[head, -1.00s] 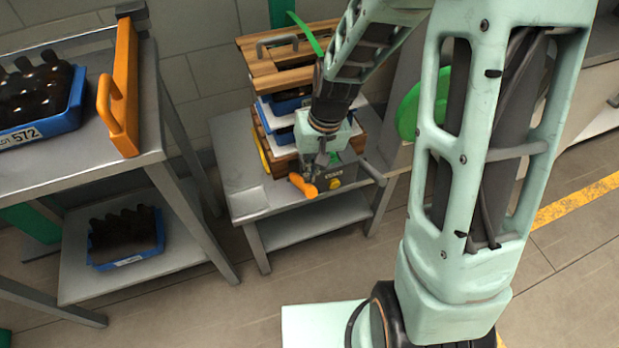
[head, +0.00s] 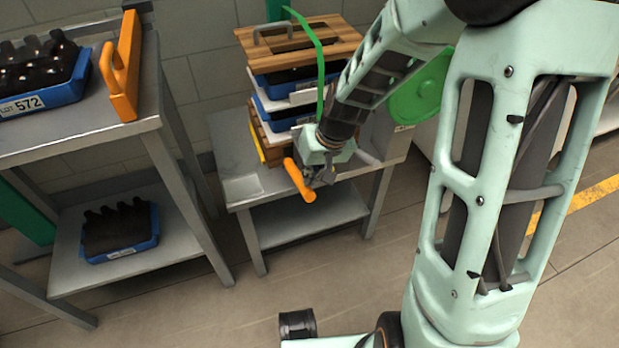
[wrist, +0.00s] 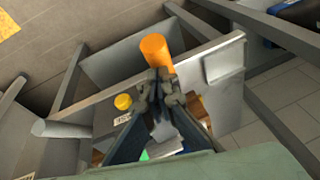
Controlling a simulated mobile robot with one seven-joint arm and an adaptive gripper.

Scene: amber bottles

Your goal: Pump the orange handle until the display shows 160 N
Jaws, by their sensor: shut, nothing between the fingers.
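The orange handle (head: 299,179) sticks out at the front of the low metal bench, tilted down toward the viewer. It also shows in the wrist view (wrist: 156,50), just beyond my fingertips. My gripper (head: 322,178) is shut and empty, right beside the handle. In the wrist view its closed fingertips (wrist: 160,82) overlap the handle's near end; I cannot tell whether they touch it. A yellow knob (wrist: 123,102) and a small label sit left of the fingers. No readable display shows; my arm and gripper cover much of the pump unit.
The low bench (head: 242,188) carries stacked crates with a wooden lid (head: 330,40) and a green strap (head: 320,75). A green disc (head: 420,88) stands to the right. A taller left bench (head: 90,135) holds a blue bottle crate (head: 62,92) and an orange bracket (head: 122,70).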

